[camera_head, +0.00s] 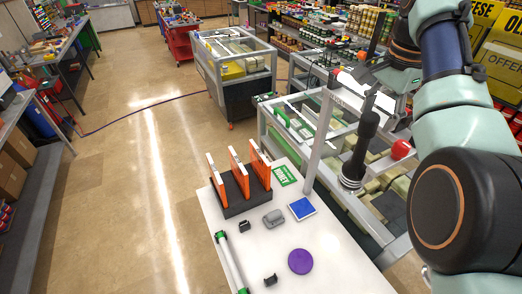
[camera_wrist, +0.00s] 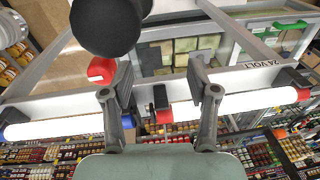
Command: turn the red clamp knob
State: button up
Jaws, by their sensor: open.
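A round red knob (camera_head: 401,149) shows in the head view, beside a dark upright cylinder (camera_head: 362,140) at the metal-framed case. In the wrist view a red rounded part (camera_wrist: 101,69) lies below a big black part, near my left finger. A red-and-black clamp piece (camera_wrist: 162,112) on the white tube shows between my fingers. I cannot tell for sure which of these is the head view's knob. My gripper (camera_wrist: 158,95) is open, with its fingers apart and nothing held between them. In the head view its fingertips are hard to make out among the frame parts.
A white table (camera_head: 330,255) holds a black rack with orange panels (camera_head: 240,180), a blue square (camera_head: 302,208), a purple disc (camera_head: 300,261) and small grey parts. Frame bars (camera_head: 320,140) surround the case. Free floor (camera_head: 140,180) lies to the left.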

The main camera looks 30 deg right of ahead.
jog(key=w+a+f+n+t+h+p, duration=0.1)
jog(key=w+a+f+n, duration=0.1)
jog(key=w+a+f, duration=0.3)
jog(key=w+a+f+n+t, duration=0.2)
jog(key=w+f+n, duration=0.15)
jog(key=w, duration=0.35)
jog(key=w+a+f+n+t, duration=0.1)
jog(key=a+f+n, duration=0.1)
jog(key=a, duration=0.4)
jog(key=w+a+f+n+t+p, duration=0.1)
jog(key=w+a+f+n, duration=0.1)
jog(key=a+f, duration=0.3)
jog(key=shift+w+a+f+t+h, duration=0.2)
jog(key=shift+a+t+h, duration=0.2)
jog(key=shift+a, duration=0.8)
